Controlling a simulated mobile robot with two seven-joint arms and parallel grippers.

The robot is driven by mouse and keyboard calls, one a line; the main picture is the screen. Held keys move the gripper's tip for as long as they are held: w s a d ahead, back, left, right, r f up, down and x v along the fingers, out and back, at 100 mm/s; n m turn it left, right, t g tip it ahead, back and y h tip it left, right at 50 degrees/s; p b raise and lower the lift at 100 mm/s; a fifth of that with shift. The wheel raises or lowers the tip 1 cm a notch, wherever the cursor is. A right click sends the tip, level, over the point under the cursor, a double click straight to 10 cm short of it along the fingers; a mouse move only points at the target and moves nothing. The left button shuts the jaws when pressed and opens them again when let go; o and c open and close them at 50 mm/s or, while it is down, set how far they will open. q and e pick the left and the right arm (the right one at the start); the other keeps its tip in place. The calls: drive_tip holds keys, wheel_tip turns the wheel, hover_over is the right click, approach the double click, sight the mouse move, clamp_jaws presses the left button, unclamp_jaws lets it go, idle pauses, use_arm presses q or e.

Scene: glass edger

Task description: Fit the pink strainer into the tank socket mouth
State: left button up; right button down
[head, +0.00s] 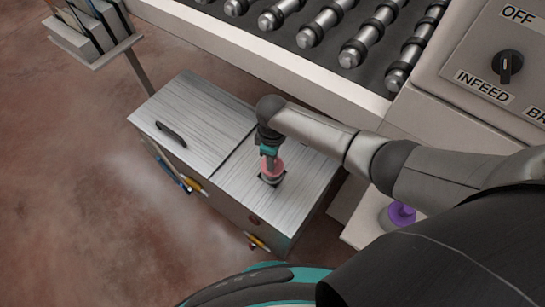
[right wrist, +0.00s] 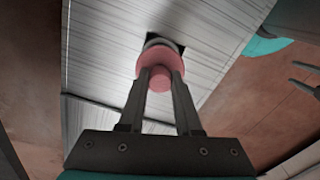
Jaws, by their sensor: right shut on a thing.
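The pink strainer (head: 271,166) is upright over the right part of the tank top. My right gripper (head: 268,153) points down and is shut on its knob. In the right wrist view, the strainer's pink flange and knob (right wrist: 158,70) show between the fingertips (right wrist: 160,78). Its grey lower part meets the dark square socket mouth (head: 271,181), which also shows in the right wrist view (right wrist: 179,47). The strainer hides most of the mouth; I cannot tell how deep it is. Two dark, spread prongs (right wrist: 304,77) at the right edge look like my left gripper, open and empty.
The tank (head: 187,118) has a brushed metal lid with a dark handle (head: 171,133) at left. A roller conveyor (head: 310,38) and a control panel (head: 500,70) stand behind. A purple-knobbed part (head: 402,213) sits on a pale ledge at right. Floor is clear at left.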

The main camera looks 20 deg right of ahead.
drive_tip(key=shift+f+b, duration=1.7)
drive_tip(key=shift+f, duration=0.7)
drive_tip(key=c, duration=0.5)
unclamp_jaws()
wheel_tip(320, 180, up, 14)
drive_tip(key=p, duration=0.5)
drive_tip(key=shift+p, duration=0.4)
drive_tip(key=shift+r, duration=0.7)
